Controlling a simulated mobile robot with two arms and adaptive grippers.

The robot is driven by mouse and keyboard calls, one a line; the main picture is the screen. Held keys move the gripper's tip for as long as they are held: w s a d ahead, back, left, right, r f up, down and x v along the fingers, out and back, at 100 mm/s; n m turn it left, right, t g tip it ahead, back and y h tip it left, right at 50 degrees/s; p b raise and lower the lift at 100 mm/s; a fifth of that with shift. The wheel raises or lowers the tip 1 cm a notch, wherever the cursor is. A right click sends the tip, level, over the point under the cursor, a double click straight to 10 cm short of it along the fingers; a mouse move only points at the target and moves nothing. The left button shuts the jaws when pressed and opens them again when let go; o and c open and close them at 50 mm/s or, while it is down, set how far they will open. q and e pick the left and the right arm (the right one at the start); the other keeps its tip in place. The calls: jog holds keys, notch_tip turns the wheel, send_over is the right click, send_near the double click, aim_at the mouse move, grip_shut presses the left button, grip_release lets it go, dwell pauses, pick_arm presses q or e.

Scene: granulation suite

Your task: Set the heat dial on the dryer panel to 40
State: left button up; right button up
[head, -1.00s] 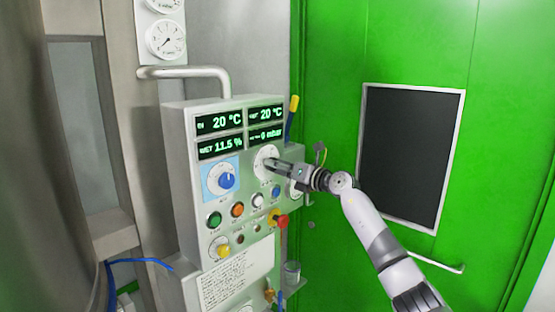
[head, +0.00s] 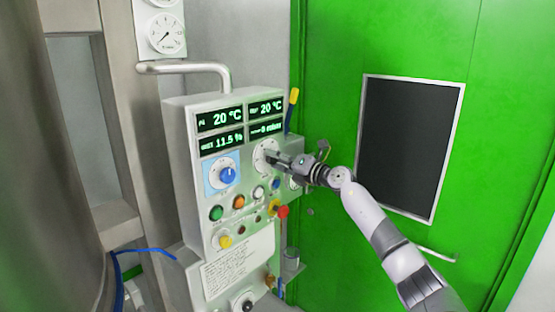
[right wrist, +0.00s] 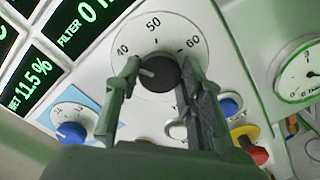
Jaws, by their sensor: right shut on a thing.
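The dryer panel (head: 187,130) is a pale box with green readouts. Its heat dial (head: 264,146) is a white disc at the panel's right; the right wrist view shows its 40, 50 and 60 marks on the dial plate (right wrist: 157,38). My right gripper (head: 271,157) is at this dial, with its fingers shut on the black knob (right wrist: 160,70). A pale pointer line on the knob points left, a little below the 40 mark. The fingers hide the lower part of the dial. My left gripper is in no view.
A blue knob (head: 228,175) on a light-blue plate sits left of the dial. Several coloured buttons and a red emergency stop (head: 283,211) lie below. A gauge (right wrist: 298,72) is right of the dial. A green door (head: 335,50) stands behind my arm.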

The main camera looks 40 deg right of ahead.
jog(key=o, duration=1.1)
jog(key=shift+o, duration=0.2)
jog(key=s+d, duration=0.1)
jog(key=s, duration=1.1)
